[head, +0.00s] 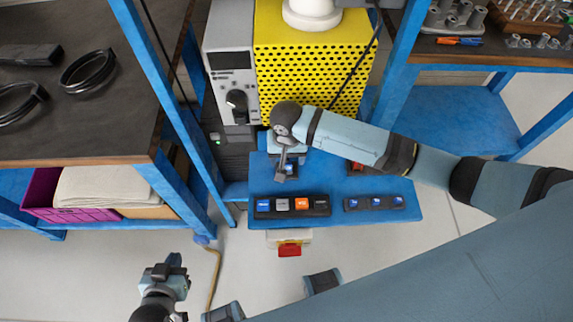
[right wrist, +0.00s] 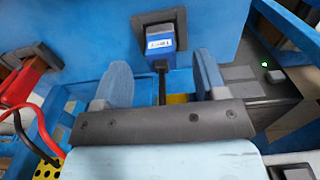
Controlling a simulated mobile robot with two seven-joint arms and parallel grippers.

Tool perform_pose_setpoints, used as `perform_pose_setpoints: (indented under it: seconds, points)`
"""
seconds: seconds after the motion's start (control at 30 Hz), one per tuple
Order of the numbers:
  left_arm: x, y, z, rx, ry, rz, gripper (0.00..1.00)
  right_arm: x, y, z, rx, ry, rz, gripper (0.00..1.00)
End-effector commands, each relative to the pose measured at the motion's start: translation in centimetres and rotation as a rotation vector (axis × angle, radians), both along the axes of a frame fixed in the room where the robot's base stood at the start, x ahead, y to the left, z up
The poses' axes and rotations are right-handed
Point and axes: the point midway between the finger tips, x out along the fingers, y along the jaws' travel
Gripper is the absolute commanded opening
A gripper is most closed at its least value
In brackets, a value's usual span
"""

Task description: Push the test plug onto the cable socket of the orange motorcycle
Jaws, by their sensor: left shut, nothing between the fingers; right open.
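In the right wrist view, a blue plug (right wrist: 160,40) with a white label sits in a dark holder on a blue panel, and a black cable runs from it. I take it to be the test plug. My right gripper (right wrist: 162,66) is open, its two fingers on either side of the plug's cable end, with gaps showing. In the head view my right gripper (head: 285,172) is over the blue shelf (head: 262,180), partly hiding the plug. My left gripper (head: 170,268) is shut and empty over the floor at lower left. The orange motorcycle and its socket are not in view.
A dark strip with labelled buttons (head: 293,206) and a smaller strip (head: 375,202) lie on the shelf's front. A yellow perforated box (head: 312,65) and grey instrument (head: 232,75) stand behind. Red clamp-like parts (right wrist: 20,85) are left in the wrist view. Floor in front is mostly clear.

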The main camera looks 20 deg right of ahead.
Motion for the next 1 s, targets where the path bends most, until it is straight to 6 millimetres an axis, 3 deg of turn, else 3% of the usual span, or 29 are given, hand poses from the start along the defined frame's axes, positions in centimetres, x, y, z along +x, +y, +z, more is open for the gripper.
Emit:
perform_pose_setpoints:
  seconds: [0.17, 0.5, 0.87, 1.0]
  points:
    - [0.0, 0.0, 0.0, 0.000, 0.000, 0.000, 0.00, 0.1, 0.0, -0.6, -0.001, 0.001, 0.000, 0.66]
    - [0.0, 0.0, 0.0, -0.001, -0.002, -0.001, 0.00, 0.4, 0.0, -4.9, 0.001, -0.001, 0.001, 0.66]
    - [0.0, -0.1, 0.0, -0.001, -0.002, -0.001, 0.00, 0.4, 0.0, -5.2, 0.000, -0.001, 0.001, 0.66]
    - [0.0, -0.1, 0.0, -0.001, -0.002, -0.001, 0.00, 0.4, 0.0, -5.2, 0.000, -0.001, 0.001, 0.38]
